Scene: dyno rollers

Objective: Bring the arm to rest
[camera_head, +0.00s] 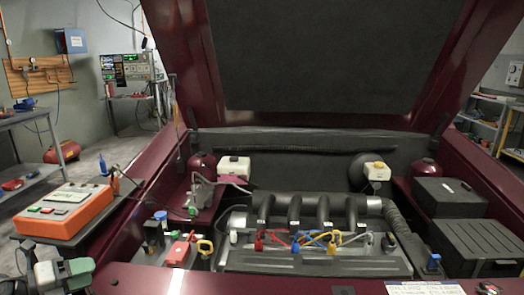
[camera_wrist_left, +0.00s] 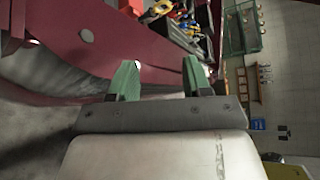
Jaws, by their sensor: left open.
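My left gripper (camera_head: 64,271) is at the lower left of the head view, outside the car's front left edge and below the orange tester box. In the left wrist view its two green-tipped fingers (camera_wrist_left: 158,78) stand apart with nothing between them. Most of my left arm is out of the head view. My right arm and gripper are not in view.
An open maroon car hood (camera_head: 190,60) rises over the engine bay, with an engine (camera_head: 310,262) and colored leads. An orange tester box (camera_head: 64,210) sits on a dark surface beside the fender. A workbench (camera_head: 30,112) stands at far left. Grey floor shows between.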

